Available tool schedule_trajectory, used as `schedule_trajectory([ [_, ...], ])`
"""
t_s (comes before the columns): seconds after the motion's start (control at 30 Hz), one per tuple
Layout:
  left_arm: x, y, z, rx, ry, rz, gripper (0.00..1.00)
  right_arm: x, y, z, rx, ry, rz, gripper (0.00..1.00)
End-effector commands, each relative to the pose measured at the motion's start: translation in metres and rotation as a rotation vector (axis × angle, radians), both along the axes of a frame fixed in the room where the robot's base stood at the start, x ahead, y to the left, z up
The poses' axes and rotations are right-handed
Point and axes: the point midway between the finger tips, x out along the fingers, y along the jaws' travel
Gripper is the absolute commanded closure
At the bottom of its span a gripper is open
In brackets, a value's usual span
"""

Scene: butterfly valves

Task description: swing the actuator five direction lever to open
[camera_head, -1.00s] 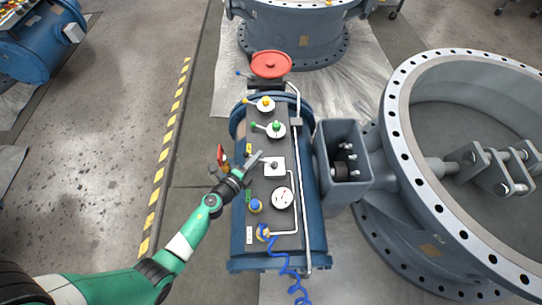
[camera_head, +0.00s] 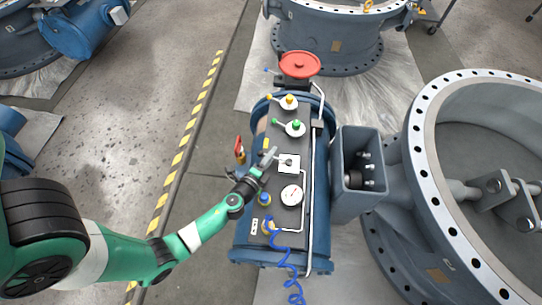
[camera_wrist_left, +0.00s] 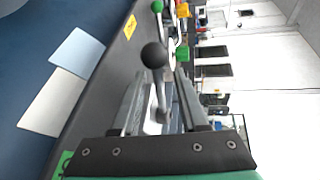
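The direction lever sits on a white square plate (camera_head: 289,163) on the dark top panel of the blue actuator (camera_head: 318,215). In the left wrist view its black ball knob (camera_wrist_left: 154,55) and thin metal stem (camera_wrist_left: 161,100) show between my fingers. My left gripper (camera_head: 270,157) is at the left side of the white plate, and it also shows in the left wrist view (camera_wrist_left: 162,88). Its two fingers are apart, one on each side of the lever, with no clear contact. In the head view the gripper partly covers the lever. My right gripper is out of view.
Beside the lever stand a green-knobbed lever (camera_head: 296,127), a yellow-knobbed lever (camera_head: 289,102), a gauge (camera_head: 292,195) and a red-handled valve (camera_head: 239,150). A red handwheel (camera_head: 299,65) is at the far end. The large flanged valve (camera_head: 436,200) stands right.

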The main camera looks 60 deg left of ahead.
Motion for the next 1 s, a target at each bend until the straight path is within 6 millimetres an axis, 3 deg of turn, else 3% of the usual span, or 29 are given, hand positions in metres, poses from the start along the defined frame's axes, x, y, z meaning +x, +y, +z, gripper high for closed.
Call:
schedule_trajectory([
  [0.27, -0.012, -0.008, 0.003, 0.000, 0.003, 0.000, 0.56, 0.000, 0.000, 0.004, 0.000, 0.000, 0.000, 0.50],
  [0.7, -0.084, -0.061, 0.024, 0.000, 0.002, -0.005, 0.56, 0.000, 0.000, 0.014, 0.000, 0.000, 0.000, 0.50],
  [1.0, -0.093, -0.065, 0.026, 0.001, -0.001, 0.001, 0.56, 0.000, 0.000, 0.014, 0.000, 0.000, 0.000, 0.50],
])
